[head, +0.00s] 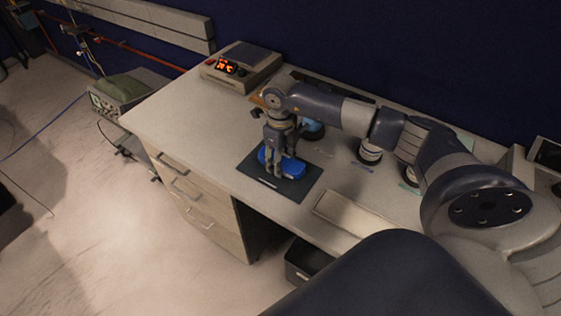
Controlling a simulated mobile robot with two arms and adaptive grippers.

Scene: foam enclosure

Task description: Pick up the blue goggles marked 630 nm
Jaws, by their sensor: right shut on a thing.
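The blue goggles (292,168) lie on a dark mat (254,181) near the front edge of the desk. Their 630 nm marking is too small to read here. My right gripper (280,172) points down over the goggles and is shut on them. The gripper's fingers hide part of the goggles. I cannot tell whether the goggles touch the mat or are just above it. My left gripper is not in view.
The desk (190,115) has free room left of the mat. A device with a lit orange display (230,68) stands at the back left. Cylindrical items (370,152) stand right of the mat, behind a pale flat box (345,214). Drawers (185,185) are below.

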